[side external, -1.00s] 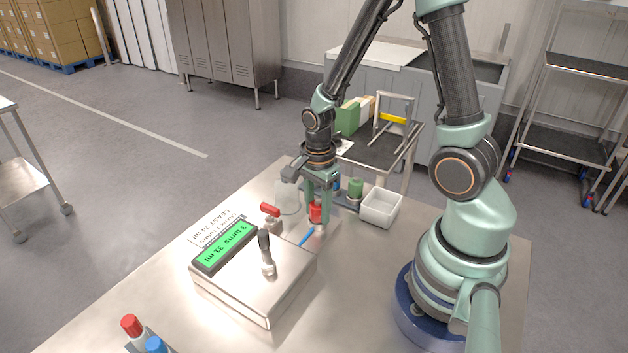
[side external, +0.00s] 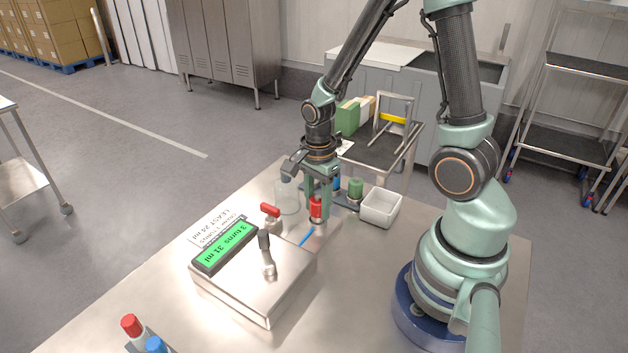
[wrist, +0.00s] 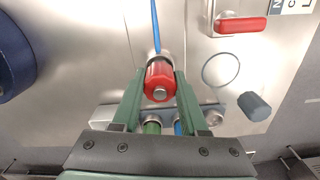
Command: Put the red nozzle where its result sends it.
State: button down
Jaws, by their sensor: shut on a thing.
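My gripper (side external: 318,211) is shut on the red nozzle (side external: 316,206), upright between its fingers. In the wrist view the red nozzle (wrist: 159,82) sits between both green fingers. A thin blue tube or strip (side external: 307,236) lies just in front of it; whether they touch is unclear. The steel test unit (side external: 262,285) has a green display (side external: 226,246) that appears to read 3 turns 31 ml. A white card (side external: 215,224) behind it seems to say LEAST and an ml figure, too small to be sure. A red tap handle (side external: 270,210) stands behind the unit.
A white bin (side external: 380,207) stands right of my gripper. A green nozzle (side external: 356,187) and a blue one (side external: 337,183) are close behind. A clear cup (side external: 286,197) stands left. Red-capped (side external: 131,325) and blue-capped (side external: 155,344) pieces are at the front-left.

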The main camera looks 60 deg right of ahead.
jog(key=shift+r, duration=0.85)
jog(key=shift+r, duration=0.45)
